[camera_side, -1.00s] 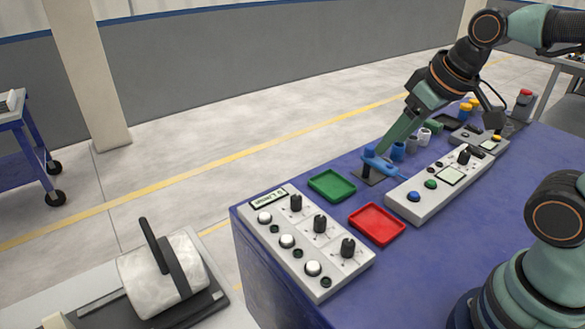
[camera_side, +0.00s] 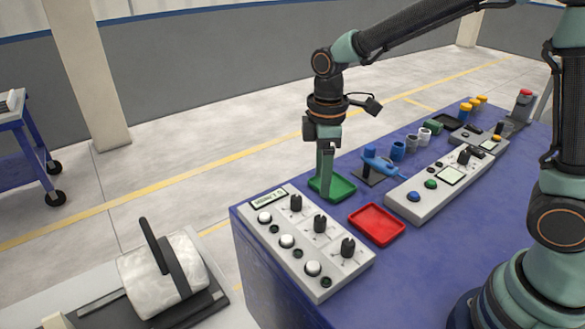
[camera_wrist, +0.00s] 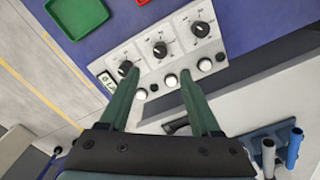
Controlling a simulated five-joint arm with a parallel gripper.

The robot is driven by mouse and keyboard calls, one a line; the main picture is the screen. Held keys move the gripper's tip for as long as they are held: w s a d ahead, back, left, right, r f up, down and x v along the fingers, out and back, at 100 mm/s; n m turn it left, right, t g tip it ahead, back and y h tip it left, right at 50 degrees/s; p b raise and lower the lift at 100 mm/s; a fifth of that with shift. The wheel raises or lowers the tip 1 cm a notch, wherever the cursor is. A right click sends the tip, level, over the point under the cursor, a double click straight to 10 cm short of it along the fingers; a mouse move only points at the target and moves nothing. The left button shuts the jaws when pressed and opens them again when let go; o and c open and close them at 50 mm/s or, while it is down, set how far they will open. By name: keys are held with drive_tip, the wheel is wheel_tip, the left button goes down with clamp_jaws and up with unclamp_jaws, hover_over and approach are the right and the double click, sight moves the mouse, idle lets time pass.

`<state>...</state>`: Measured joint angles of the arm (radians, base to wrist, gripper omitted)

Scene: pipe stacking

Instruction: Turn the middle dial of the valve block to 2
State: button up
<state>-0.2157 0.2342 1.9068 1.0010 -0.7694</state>
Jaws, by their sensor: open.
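The valve block (camera_side: 268,221) is a pale panel at the table's front left corner with three black dials, white round buttons and a small display. Its middle dial (camera_side: 320,223) lies between the other two; in the wrist view the middle dial (camera_wrist: 160,49) is at top centre. The number it points to is too small to read. My gripper (camera_side: 327,192) points down, appearing over the green tray and just behind the block. In the wrist view my gripper (camera_wrist: 158,76) has its fingers apart, empty, with the middle dial beyond and between the tips. It touches no dial that I can see.
A green tray (camera_side: 345,193) and a red tray (camera_side: 377,225) lie beside the block. A blue tool (camera_side: 380,163) on a stand and a second panel (camera_side: 432,205) with buttons stand further right. The blue table's edge runs close along the block.

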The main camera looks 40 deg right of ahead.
sight(320, 218)
wheel_tip(320, 218, down, 12)
drive_tip(key=shift+r, duration=0.1)
idle(0.4)
clamp_jaws()
